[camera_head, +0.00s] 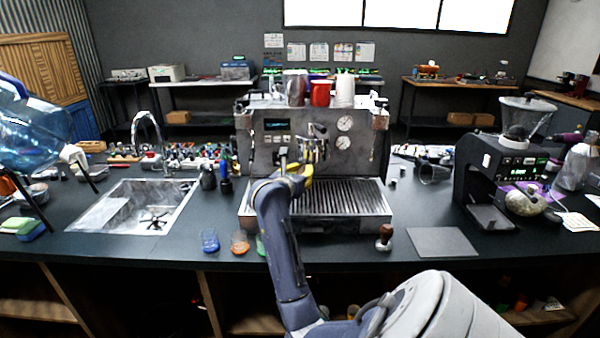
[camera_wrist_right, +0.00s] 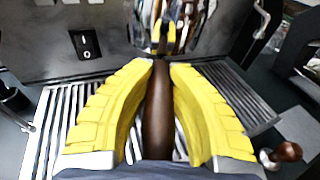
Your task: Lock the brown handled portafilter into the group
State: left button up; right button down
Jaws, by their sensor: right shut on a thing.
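The espresso machine (camera_head: 270,157) stands on the counter in the middle of the head view, with its group (camera_head: 318,145) on the front. In that view my right gripper (camera_head: 299,176) is in front of the machine, over the drip tray (camera_head: 350,202). In the right wrist view my yellow fingers (camera_wrist_right: 159,100) are shut on the brown handle of the portafilter (camera_wrist_right: 158,112). The handle points forward toward shiny metal at the group (camera_wrist_right: 172,22). I cannot tell whether the portafilter's head is seated in the group. My left gripper is not in view.
A brown-knobbed tamper (camera_head: 384,238) stands right of the drip tray and a grey mat (camera_head: 443,242) lies beyond it. A grinder (camera_head: 500,165) stands at right, a sink (camera_head: 135,205) at left. Small coloured cups (camera_head: 240,243) stand near the front edge. Cups top the machine.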

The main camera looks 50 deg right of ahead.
jog(key=shift+s+d+n+t+y, duration=0.25)
jog(key=shift+s+n+t+y, duration=0.25)
jog(key=shift+n+t, duration=0.35)
jog(key=shift+s+d+n+t+y, duration=0.3)
jog(key=shift+s+n+t, duration=0.3)
jog(key=shift+t, duration=0.35)
jog(key=shift+s+d+n+t+y, duration=0.2)
jog(key=shift+s+n+t+y, duration=0.3)
jog(key=shift+n+t, duration=0.35)
jog(key=shift+w, duration=0.1)
